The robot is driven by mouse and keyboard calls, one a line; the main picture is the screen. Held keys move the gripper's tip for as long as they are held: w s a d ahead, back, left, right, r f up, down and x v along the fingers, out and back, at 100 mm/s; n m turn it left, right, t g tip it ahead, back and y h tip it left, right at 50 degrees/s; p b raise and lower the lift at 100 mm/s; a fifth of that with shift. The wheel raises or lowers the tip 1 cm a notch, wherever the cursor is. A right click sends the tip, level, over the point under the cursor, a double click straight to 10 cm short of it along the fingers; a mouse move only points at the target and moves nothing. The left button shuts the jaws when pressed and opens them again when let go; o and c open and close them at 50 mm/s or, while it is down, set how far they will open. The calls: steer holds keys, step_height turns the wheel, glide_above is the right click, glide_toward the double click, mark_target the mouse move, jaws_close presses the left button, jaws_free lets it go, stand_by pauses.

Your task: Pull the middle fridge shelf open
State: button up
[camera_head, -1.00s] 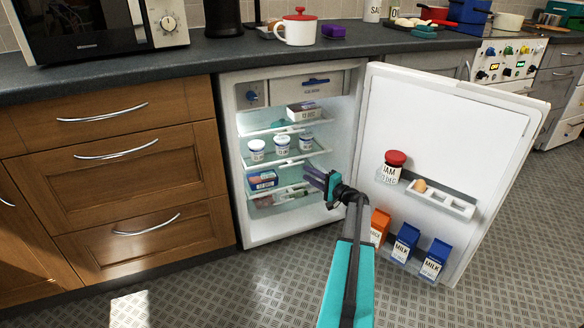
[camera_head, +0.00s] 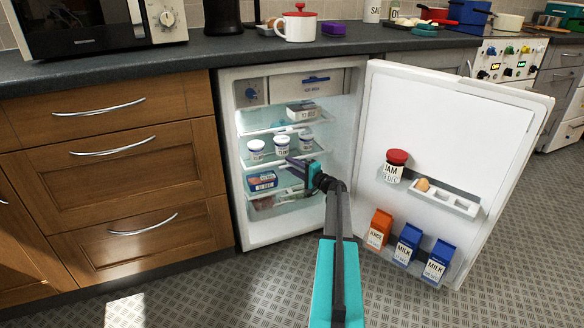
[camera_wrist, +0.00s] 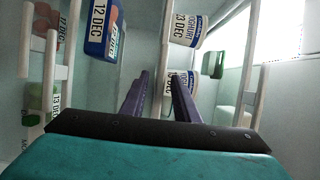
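The fridge (camera_head: 233,200) stands open. Its middle shelf (camera_head: 270,162) holds several white yoghurt pots (camera_head: 282,145) and looks pushed in. My gripper (camera_head: 292,162) is at the shelf's front edge, right of the middle, below the pots. In the wrist view, which is turned sideways, the white front bar of the shelf (camera_wrist: 163,55) runs down between the two purple fingers of my gripper (camera_wrist: 160,85). The fingers are apart, one on each side of the bar; I cannot tell whether they touch it. Yoghurt pots (camera_wrist: 186,30) show just beyond it.
A blue box (camera_head: 262,181) is on the shelf below, close to my fingers, and a white box (camera_head: 302,112) is on the shelf above. The open fridge door (camera_head: 450,130) stands to the right with jam, egg and cartons. Wooden drawers (camera_head: 115,155) are at the left.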

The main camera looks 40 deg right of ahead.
jaws_close()
steer(key=shift+s+d, duration=0.1)
steer(key=shift+d, duration=0.05)
steer(key=shift+s+a, duration=0.4)
steer(key=shift+s, duration=0.15)
steer(key=s+a, duration=0.5)
steer(key=s, duration=0.7)
steer(key=s+a+b, duration=0.1)
steer(key=s+a, duration=0.4)
steer(key=s, duration=0.7)
steer(key=shift+b, duration=0.3)
steer(key=shift+s, duration=0.1)
jaws_free()
